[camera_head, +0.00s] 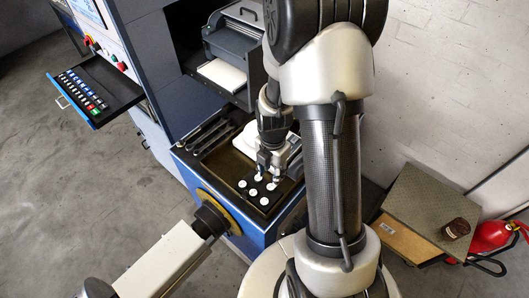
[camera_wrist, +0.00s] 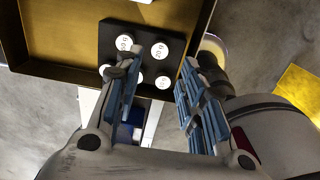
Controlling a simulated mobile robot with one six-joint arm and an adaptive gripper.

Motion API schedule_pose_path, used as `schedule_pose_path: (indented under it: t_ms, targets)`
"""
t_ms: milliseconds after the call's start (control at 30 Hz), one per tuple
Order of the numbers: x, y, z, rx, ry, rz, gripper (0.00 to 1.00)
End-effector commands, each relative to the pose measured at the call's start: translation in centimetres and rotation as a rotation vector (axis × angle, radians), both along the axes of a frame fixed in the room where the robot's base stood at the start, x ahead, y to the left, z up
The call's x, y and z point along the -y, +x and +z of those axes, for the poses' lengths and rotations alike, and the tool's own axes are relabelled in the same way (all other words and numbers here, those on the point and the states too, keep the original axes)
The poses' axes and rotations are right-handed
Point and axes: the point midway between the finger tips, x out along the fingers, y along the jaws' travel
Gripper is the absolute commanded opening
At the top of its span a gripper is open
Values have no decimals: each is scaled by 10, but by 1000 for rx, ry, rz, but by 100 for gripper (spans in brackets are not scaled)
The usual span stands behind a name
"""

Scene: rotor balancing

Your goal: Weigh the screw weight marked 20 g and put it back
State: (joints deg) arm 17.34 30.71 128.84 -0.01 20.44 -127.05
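A black holder (camera_wrist: 143,46) with several round, white-topped screw weights sits at the edge of a brown tray. It also shows in the head view (camera_head: 252,194). One weight's label (camera_wrist: 159,50) seems to read 20 g; another, to its left (camera_wrist: 124,42), has a similar label that I cannot read surely. My gripper (camera_wrist: 160,70) is open, with its blue-padded fingers wide apart and nothing between them. In the head view my gripper (camera_head: 268,172) is low over the holder's back end. The left finger partly covers the lower weights. A white object (camera_head: 246,142), possibly the scale, is partly hidden behind my gripper.
The tray (camera_head: 215,165) lies on a blue cabinet, with dark tools along its left side. A printer-like unit (camera_head: 232,50) stands behind it.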

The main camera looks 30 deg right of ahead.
Motion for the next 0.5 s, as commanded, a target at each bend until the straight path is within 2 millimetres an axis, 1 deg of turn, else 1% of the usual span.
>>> schedule_pose_path:
  t_ms: [267, 500]
  targets:
    - [0, 0, -22, 0, 0, 6, 37]
    - [0, 0, -56, -1, 1, 5, 37]
